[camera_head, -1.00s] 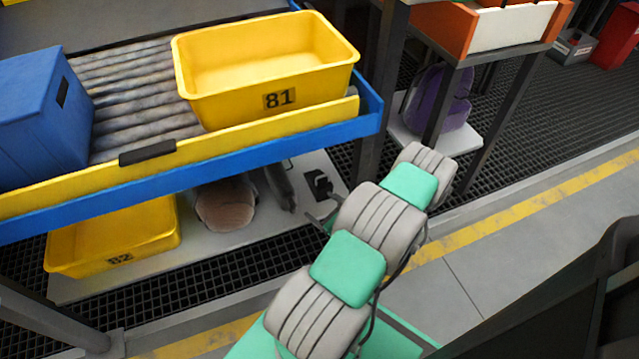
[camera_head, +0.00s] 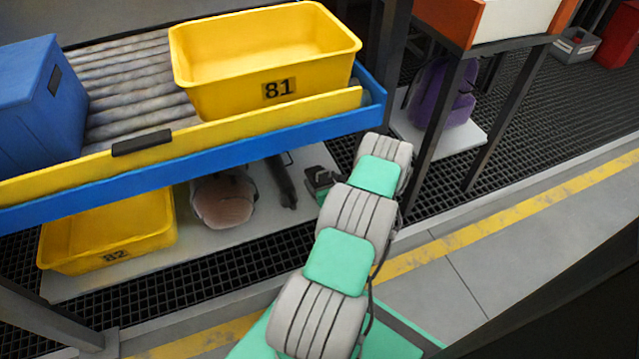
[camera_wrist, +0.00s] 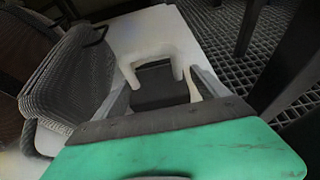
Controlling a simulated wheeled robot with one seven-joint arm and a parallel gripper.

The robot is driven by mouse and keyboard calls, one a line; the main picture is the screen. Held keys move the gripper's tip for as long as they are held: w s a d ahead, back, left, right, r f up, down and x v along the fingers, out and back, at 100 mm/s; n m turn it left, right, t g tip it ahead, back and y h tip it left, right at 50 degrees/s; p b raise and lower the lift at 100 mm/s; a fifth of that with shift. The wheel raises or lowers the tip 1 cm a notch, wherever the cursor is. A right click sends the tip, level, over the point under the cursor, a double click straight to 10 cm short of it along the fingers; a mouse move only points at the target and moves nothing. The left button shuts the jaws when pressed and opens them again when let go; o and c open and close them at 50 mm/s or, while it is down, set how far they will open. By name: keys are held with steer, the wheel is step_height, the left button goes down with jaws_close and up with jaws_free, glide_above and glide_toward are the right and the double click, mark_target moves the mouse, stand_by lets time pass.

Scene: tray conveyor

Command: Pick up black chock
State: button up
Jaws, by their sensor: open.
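A black chock (camera_head: 318,179) lies on the pale lower shelf under the conveyor, near its right end. In the wrist view it is a dark block (camera_wrist: 160,94) in the middle of the picture. My gripper (camera_wrist: 158,78) is open, and its two fingers show on the left and right of the block. I cannot tell whether the fingers touch it. In the head view my arm hides most of the gripper, beside the chock. A pale arch-shaped form shows around the block's far side in the wrist view.
On the lower shelf (camera_head: 250,238) are a brownish rounded item (camera_head: 222,198), a dark long item (camera_head: 281,181) and yellow tray 82 (camera_head: 110,240). Above are the blue conveyor rail (camera_head: 230,150), yellow tray 81 (camera_head: 265,95) and a blue box (camera_head: 38,105). A dark post stands right of the shelf.

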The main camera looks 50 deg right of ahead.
steer(key=shift+x, duration=1.1)
steer(key=shift+c, duration=0.4)
steer(key=shift+a, duration=0.1)
jaws_close()
